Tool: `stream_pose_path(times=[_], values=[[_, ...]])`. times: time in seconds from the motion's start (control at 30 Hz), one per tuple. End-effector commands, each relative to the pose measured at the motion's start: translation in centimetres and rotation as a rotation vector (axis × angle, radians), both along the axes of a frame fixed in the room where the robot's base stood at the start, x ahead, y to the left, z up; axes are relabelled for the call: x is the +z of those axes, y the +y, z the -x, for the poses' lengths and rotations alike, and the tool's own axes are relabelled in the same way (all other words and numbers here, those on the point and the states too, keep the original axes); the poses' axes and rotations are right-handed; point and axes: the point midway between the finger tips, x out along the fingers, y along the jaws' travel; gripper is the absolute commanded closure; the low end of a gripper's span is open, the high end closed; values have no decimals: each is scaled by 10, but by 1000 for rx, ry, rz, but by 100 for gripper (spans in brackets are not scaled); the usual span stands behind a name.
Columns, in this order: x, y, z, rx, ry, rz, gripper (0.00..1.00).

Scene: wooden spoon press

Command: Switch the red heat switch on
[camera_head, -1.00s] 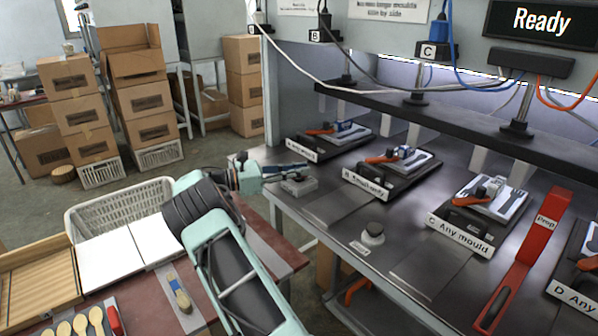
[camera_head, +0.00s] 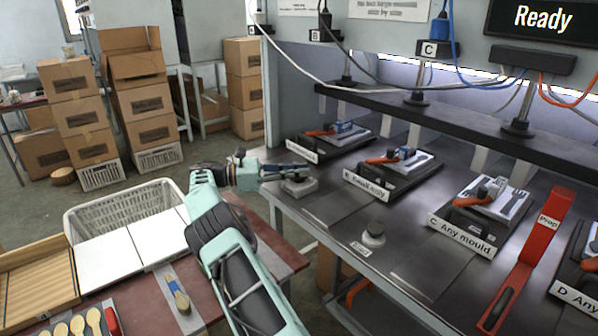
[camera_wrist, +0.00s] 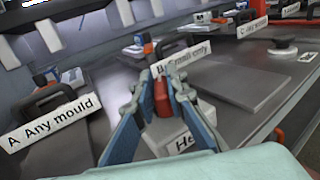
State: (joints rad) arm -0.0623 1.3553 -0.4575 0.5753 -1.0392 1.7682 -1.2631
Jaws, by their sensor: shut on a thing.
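The red heat switch (camera_wrist: 162,97) stands up from a pale grey box (camera_wrist: 180,130) whose front label begins "He". In the wrist view my gripper (camera_wrist: 163,75) has its blue-grey fingers on either side of the red switch, shut on it. In the head view my gripper (camera_head: 297,174) is over the grey box (camera_head: 299,187) near the left front edge of the bench, and the switch itself is hidden by the fingers. I cannot tell which way the switch is set.
Mould stations with labels stand behind on the metal bench: A (camera_head: 327,138), B (camera_head: 390,172) and C (camera_head: 478,212). A round knob (camera_head: 373,234) sits near the front edge. A red prop bar (camera_head: 527,255) lies at right. A dark press beam (camera_head: 440,115) runs above the moulds.

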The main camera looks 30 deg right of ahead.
Motion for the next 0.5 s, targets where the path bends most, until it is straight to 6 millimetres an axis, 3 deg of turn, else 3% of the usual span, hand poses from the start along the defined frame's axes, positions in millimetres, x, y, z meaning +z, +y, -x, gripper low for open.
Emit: stream_pose_path(times=[0.27, 0.3, 0.4, 0.5], values=[[1, 0, 1, -2, 0, 2, 100], [1, 0, 1, -2, 0, 2, 84], [1, 0, 1, -2, -1, 1, 72], [1, 0, 0, -1, -1, 1, 70]])
